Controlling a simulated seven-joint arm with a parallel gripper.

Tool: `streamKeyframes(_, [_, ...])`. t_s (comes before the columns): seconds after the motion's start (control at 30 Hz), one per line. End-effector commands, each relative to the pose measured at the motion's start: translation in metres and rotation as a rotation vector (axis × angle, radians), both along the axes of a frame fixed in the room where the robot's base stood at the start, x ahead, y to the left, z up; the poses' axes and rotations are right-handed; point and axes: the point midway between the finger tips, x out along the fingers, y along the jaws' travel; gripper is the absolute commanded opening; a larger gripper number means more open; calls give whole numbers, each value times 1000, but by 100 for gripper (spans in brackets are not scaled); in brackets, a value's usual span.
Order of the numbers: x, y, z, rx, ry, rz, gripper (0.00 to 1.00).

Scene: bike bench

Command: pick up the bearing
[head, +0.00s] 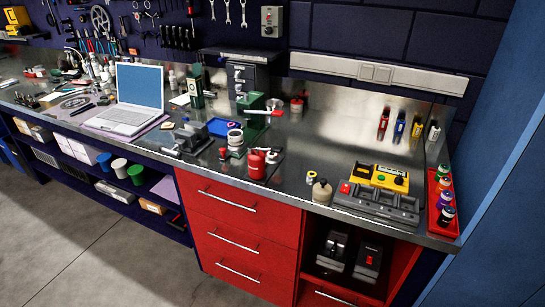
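I cannot make out a bearing for certain in the head view. A small round yellow and pale item (311,177) sits on the metal benchtop (335,140), right of the middle; it is too small to identify. Another round, pale-topped item (235,137) stands near the middle of the bench, among crowded tools. My gripper is not in view, so its distance from these things does not show.
A laptop (138,98) is at left. A red tray (433,205) of bottles is at right. The back right benchtop is fairly clear.

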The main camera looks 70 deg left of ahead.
Motion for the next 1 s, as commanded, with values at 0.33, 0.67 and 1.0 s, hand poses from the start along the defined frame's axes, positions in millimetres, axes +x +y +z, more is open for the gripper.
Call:
streamKeyframes(0.33, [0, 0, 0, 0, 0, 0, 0])
streamKeyframes(0.67, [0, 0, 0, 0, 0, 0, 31])
streamKeyframes(1.0, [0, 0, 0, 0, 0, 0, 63])
